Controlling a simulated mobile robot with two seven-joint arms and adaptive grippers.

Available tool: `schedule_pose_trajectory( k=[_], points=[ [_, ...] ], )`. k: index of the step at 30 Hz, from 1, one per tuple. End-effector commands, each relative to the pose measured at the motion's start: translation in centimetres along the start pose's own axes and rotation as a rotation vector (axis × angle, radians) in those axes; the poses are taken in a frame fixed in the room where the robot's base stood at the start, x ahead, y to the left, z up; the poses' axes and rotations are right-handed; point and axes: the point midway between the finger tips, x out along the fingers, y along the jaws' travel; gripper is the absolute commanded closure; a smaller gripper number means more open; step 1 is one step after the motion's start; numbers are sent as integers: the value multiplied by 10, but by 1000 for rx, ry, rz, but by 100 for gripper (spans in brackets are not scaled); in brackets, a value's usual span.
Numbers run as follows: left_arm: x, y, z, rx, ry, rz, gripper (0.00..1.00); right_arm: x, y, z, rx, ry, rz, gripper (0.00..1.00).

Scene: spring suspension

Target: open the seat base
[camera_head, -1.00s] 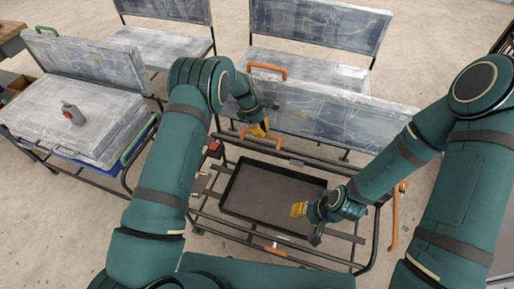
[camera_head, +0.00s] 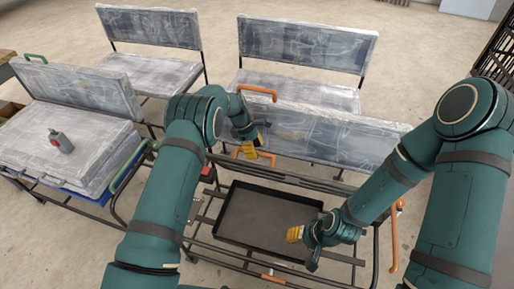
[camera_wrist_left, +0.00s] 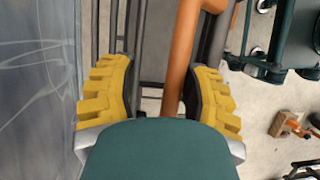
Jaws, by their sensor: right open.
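A grey scratched panel (camera_head: 335,138) stands tilted up behind the near bench frame; I cannot tell whether it is the seat base, the backrest or both together. The frame below it lies open, with a black tray (camera_head: 265,218) inside. My left gripper (camera_head: 250,146) is at the panel's left end, by an orange handle (camera_head: 258,161). In the left wrist view an orange bar (camera_wrist_left: 184,60) runs between its yellow fingers (camera_wrist_left: 160,98), which are apart. My right gripper (camera_head: 302,238) is open and empty over the tray's right front.
An orange side handle (camera_head: 394,240) is at the frame's right. Another bench with a grey seat (camera_head: 75,140) and a small grey bottle (camera_head: 61,141) stands left. More benches (camera_head: 305,45) stand behind. Bare floor shows between them.

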Motion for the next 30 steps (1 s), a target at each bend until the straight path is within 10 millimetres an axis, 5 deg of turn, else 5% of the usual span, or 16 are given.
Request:
schedule_pose_trajectory(
  k=[20, 30],
  points=[
    [-10, 2, 5, 5, -6, 5, 52, -1, 0, 0, 0, 0, 0, 53],
    [-71, 2, 4, 4, -6, 8, 52, -1, 0, 0, 0, 0, 0, 53]
  ],
)
